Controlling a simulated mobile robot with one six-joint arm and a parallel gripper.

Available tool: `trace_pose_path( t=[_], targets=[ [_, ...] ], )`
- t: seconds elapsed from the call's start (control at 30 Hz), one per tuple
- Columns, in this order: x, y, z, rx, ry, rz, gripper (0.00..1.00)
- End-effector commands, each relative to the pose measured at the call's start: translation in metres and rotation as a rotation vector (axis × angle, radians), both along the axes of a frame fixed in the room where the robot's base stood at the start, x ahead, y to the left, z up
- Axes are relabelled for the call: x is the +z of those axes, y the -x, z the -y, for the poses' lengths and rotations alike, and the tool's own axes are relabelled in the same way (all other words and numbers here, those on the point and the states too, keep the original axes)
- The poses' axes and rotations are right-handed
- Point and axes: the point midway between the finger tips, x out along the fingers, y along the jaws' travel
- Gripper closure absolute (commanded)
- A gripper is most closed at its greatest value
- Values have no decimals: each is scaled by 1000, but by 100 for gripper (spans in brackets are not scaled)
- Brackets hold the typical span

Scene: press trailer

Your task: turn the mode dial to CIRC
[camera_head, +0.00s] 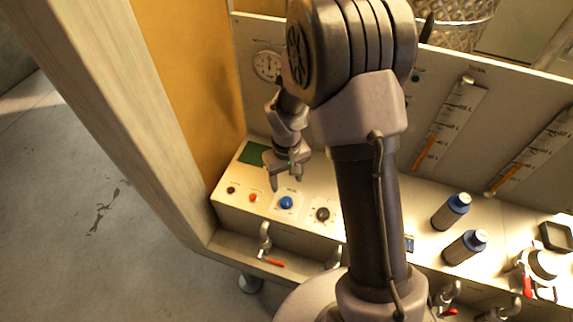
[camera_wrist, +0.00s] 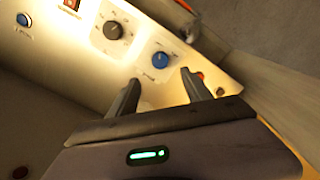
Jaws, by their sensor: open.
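A blue dial (camera_head: 286,202) and a black dial (camera_head: 322,214) with marks around it sit side by side on the sloped cream panel (camera_head: 300,222). In the wrist view the blue dial (camera_wrist: 160,60) lies just beyond the fingertips, and the black dial (camera_wrist: 112,30) is to its upper left. The lettering is too small to read, so I cannot tell which is the mode dial or where CIRC is. My gripper (camera_head: 287,181) points down above the blue dial, open and empty. In the wrist view its two fingers (camera_wrist: 161,77) are apart, with panel between them.
A red button (camera_head: 253,197) and a dark knob (camera_head: 231,189) are left of the blue dial. A green screen (camera_head: 253,152) lies behind. A wooden post (camera_head: 120,110) borders the panel's left. Valve handles (camera_head: 264,235) jut out below.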

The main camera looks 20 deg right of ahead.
Motion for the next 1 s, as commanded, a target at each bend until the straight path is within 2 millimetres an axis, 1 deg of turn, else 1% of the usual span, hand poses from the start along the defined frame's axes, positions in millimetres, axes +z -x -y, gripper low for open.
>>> trace_pose_path(
  t=[0.03,0.1,0.2,0.3,0.4,0.83,0.87,0.93,0.97,1.0],
  targets=[
    [17,-1,0,-1,0,4,42],
    [35,-1,0,-1,-1,4,42],
    [53,-1,0,-1,0,2,42],
    [63,0,0,-1,0,1,42],
    [66,0,0,0,0,1,42],
    [66,2,-1,-16,-4,16,42],
    [68,5,-2,-32,-8,32,42],
    [77,19,-5,-99,-29,94,42],
    [81,29,-8,-137,-43,129,42],
    [86,46,-11,-192,-66,174,42]
  ],
)
